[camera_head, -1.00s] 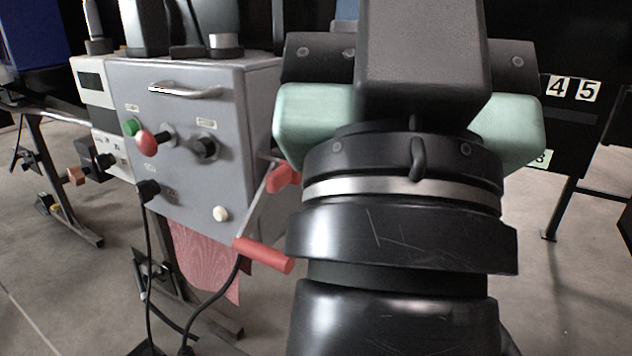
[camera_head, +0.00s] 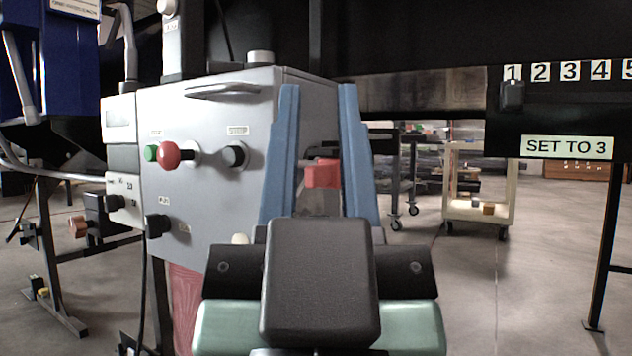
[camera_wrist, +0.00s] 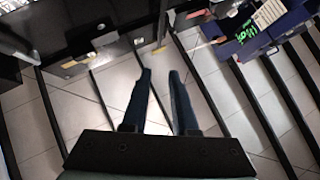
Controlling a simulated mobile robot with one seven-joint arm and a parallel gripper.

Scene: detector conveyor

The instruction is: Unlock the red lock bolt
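A red block-shaped handle (camera_head: 322,174), which may be the red lock bolt, shows at the right side of the grey control box (camera_head: 215,210). My gripper (camera_head: 318,90) has two long blue fingers, apart and pointing up in the head view. The red handle appears between the fingers in that picture, beyond them; I see no contact. The lower part of that side of the box is hidden behind my gripper. In the wrist view my gripper (camera_wrist: 161,74) is open with nothing between the fingertips, and I cannot make out the bolt there.
The box front carries a red knob (camera_head: 168,155), a green button (camera_head: 151,153) and black knobs. A black panel (camera_head: 560,110) with numbers and a "SET TO 3" label is at the right. A cream cart (camera_head: 480,180) stands behind on open floor.

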